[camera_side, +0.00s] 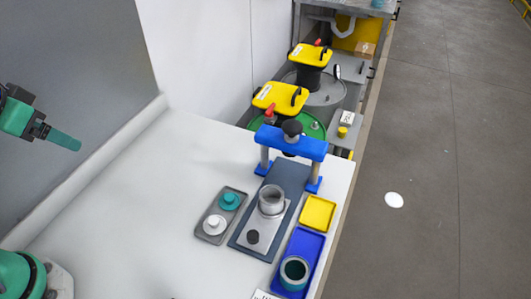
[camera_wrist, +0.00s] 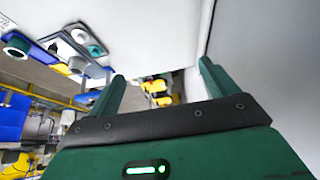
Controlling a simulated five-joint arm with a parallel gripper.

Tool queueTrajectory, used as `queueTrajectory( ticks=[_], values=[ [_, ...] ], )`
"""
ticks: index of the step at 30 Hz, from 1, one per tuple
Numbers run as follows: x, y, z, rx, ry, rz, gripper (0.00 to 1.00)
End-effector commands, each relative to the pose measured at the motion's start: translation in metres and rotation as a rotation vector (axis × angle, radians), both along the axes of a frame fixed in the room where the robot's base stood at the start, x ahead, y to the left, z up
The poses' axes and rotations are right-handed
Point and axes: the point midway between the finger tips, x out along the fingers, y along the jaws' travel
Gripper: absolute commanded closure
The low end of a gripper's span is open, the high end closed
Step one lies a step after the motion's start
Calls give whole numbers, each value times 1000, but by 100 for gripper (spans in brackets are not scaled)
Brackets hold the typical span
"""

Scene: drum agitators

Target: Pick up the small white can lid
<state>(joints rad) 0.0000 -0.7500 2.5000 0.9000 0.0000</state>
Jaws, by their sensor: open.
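The small white can lid (camera_side: 214,225) has a round knob on top and lies on a small grey tray (camera_side: 240,215), beside a teal lid (camera_side: 229,201). The white lid also shows at the upper left of the wrist view (camera_wrist: 80,36), with the teal lid (camera_wrist: 96,49) beside it. My gripper (camera_wrist: 162,70) is open and empty, its green fingers spread apart. In the side view my gripper (camera_side: 66,140) is at the far left, raised above the bench and well away from the lids.
Right of the lid tray, a grey can (camera_side: 271,199) stands on a dark base plate below a blue bridge-shaped press (camera_side: 290,142). A yellow tray (camera_side: 318,213) and a blue tray (camera_side: 306,245) holding a teal can (camera_side: 294,271) lie farther right. The bench's left half is clear.

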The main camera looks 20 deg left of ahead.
Motion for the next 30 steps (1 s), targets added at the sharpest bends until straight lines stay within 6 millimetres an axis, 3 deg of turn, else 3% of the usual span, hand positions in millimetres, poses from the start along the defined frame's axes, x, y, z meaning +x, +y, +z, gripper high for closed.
queueTrajectory(
  ticks=[2,8,20,26,30],
  values=[
    [0,0,0,0,0,0,15],
    [0,0,0,0,0,0,53],
    [2,-2,0,10,5,-27,53],
    [13,-11,-2,68,35,-178,53],
    [26,-24,-5,138,66,-371,53]
  ],
)
